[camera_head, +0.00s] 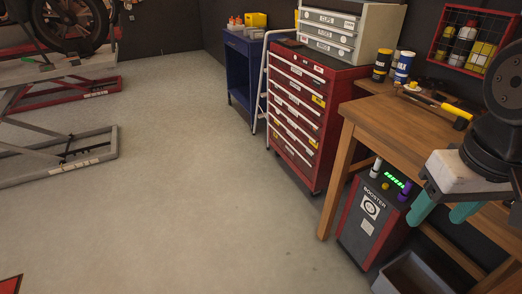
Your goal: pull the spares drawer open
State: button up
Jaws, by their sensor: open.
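A grey cabinet (368,32) with several shallow drawers stands on top of a red tool chest (330,118). Its drawers carry white labels; the top one (318,17) seems to read CLIPS, and the lower labels are too small to read surely. I cannot tell which drawer is the spares drawer. All the drawers of the cabinet and the chest look closed. My gripper (439,218) is at the right, with two teal fingers apart and nothing seen between them. It is in front of the wooden workbench (387,117), well away from the drawers.
A dark booster box (368,222) stands under the bench, by a grey bin (408,274). Cans (403,67) stand on the bench, and a red wire rack (474,38) hangs above. A blue cart (239,66) stands beyond the chest. The floor (190,190) left of them is clear.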

aim_at(306, 164)
jog(key=u, duration=0.65)
jog(key=i, duration=0.8)
jog(key=u, duration=0.8)
jog(key=i, duration=1.8)
jog(key=z, duration=1.6)
jog(key=i, duration=1.05)
jog(key=z, duration=0.25)
